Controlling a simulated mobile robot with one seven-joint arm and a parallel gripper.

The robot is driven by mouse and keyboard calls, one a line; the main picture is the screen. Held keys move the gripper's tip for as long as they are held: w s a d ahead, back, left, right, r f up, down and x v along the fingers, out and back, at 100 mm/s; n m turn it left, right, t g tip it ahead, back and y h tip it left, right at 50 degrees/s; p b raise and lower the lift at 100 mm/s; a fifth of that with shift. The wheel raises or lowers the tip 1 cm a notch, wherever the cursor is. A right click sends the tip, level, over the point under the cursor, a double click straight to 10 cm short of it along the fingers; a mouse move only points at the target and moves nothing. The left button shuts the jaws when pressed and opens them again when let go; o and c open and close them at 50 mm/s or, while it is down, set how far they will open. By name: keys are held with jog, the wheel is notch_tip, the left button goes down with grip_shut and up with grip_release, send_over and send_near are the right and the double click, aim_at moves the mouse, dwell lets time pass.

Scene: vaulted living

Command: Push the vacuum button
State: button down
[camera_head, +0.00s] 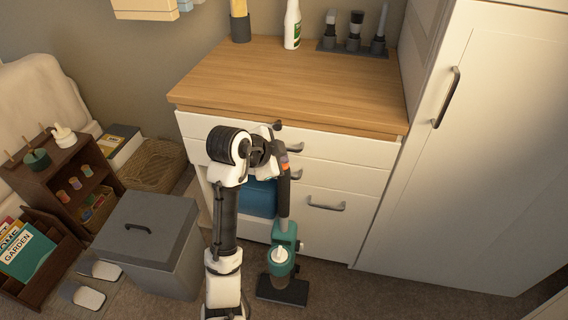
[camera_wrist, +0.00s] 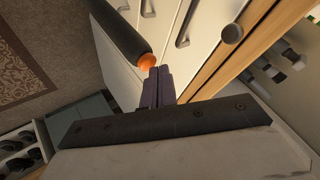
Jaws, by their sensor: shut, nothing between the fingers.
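The upright vacuum stands on the carpet before the white drawers. It has a teal body (camera_head: 286,236), a dark handle (camera_head: 283,195) and a flat dark floor head (camera_head: 283,290). An orange button (camera_head: 285,162) sits near the top of the handle; it also shows in the wrist view (camera_wrist: 147,61) at the end of the dark tube. My gripper (camera_wrist: 160,73) is shut and empty, its purple-grey fingertips right beside the orange button. I cannot tell whether they touch it. In the head view my gripper (camera_head: 280,146) is at the handle's top, partly hidden by my wrist.
The white drawer cabinet (camera_head: 360,180) with a wooden top (camera_head: 300,80) stands close behind the vacuum. A tall white cupboard (camera_head: 470,170) is at the right. A grey lidded bin (camera_head: 150,235) and a dark wooden shelf (camera_head: 62,170) stand at the left.

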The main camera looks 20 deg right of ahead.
jog(key=shift+f, duration=0.3)
jog(key=shift+r, duration=0.1)
jog(key=shift+r+p, duration=0.3)
jog(key=shift+r, duration=0.1)
jog(key=shift+r+p, duration=2.45)
jog(key=shift+r, duration=0.55)
